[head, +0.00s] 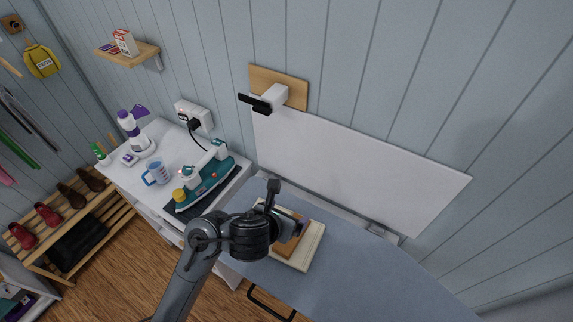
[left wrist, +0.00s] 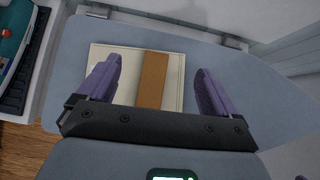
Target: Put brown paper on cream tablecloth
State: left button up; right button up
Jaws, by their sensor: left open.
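The cream tablecloth (head: 313,246) is a flat, folded rectangle lying on the blue-grey ironing board. The brown paper (head: 289,247) is a narrow strip that appears to lie on top of it, right of its middle in the left wrist view (left wrist: 153,82). The cream tablecloth (left wrist: 104,59) shows on both sides of the strip there. My left gripper (head: 287,211) is open and empty above them. In the left wrist view, its purple fingers (left wrist: 158,72) stand either side of the strip, apart from it. My arm hides part of both things in the head view. My right gripper is out of view.
The ironing board (head: 365,275) is bare to the right. A teal iron (head: 207,185) stands on the white counter at left, near a blue mug (head: 157,173) and a white-purple bottle (head: 131,128). A wall bracket (head: 268,98) juts out above the board.

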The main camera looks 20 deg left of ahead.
pick_arm(q)
jog(key=w+a+r+p, duration=0.1)
jog(key=w+r+p, duration=0.1)
jog(key=r, duration=0.4)
jog(key=w+a+r+p, duration=0.1)
jog(key=w+r+p, duration=0.15)
jog(key=r, duration=0.35)
jog(key=s+f+g+y, duration=0.1)
jog(key=s+f+g, duration=0.2)
jog(key=s+f, duration=0.65)
jog(key=s+a+f+n+g, duration=0.2)
jog(key=s+f+n, duration=0.4)
jog(key=s+n, duration=0.3)
jog(key=s+a+f+n+g, duration=0.1)
jog(key=s+f+n, duration=0.5)
jog(key=s+n, duration=0.25)
notch_tip(320, 180, up, 19)
jog(key=a+n+p, duration=0.1)
jog(key=n+p, duration=1.5)
jog(key=n, duration=0.1)
jog(key=shift+w+a+r+t+h+p, duration=0.2)
jog(key=shift+w+a+t+h+p, duration=0.1)
jog(key=shift+w, duration=0.15)
